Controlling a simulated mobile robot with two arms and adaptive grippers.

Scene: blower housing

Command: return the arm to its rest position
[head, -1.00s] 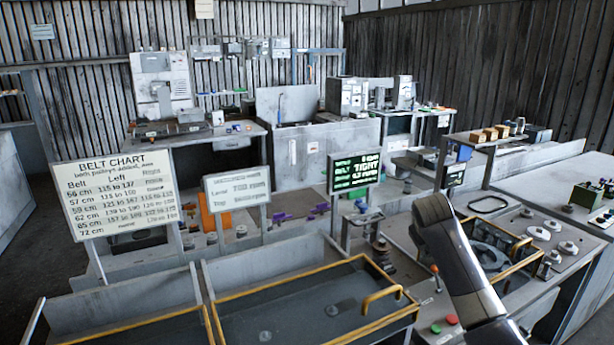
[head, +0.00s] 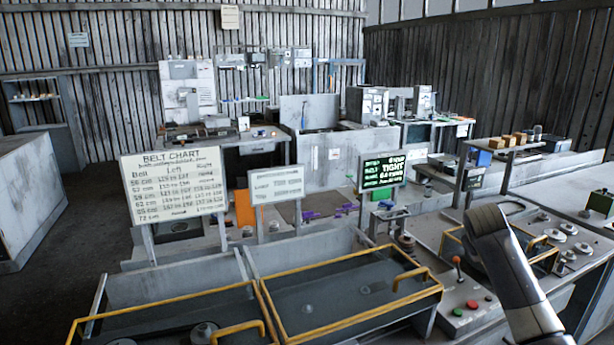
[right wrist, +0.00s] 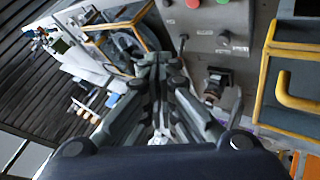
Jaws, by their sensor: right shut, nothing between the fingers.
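My right arm (head: 508,265) rises from the lower right of the head view, over the right-hand bench. Its gripper is hidden behind the arm there. In the right wrist view my right gripper (right wrist: 160,72) is shut and empty, with the bench surface beyond it. My left arm and left gripper are not in view.
Below the arm are a yellow-edged housing bay (head: 541,250), a red button (head: 472,304) and a lever (head: 457,262). Yellow-rimmed trays (head: 345,295) fill the front. A belt chart (head: 174,184) and a lit display reading TIGHT (head: 383,171) stand behind. Open floor (head: 70,235) lies left.

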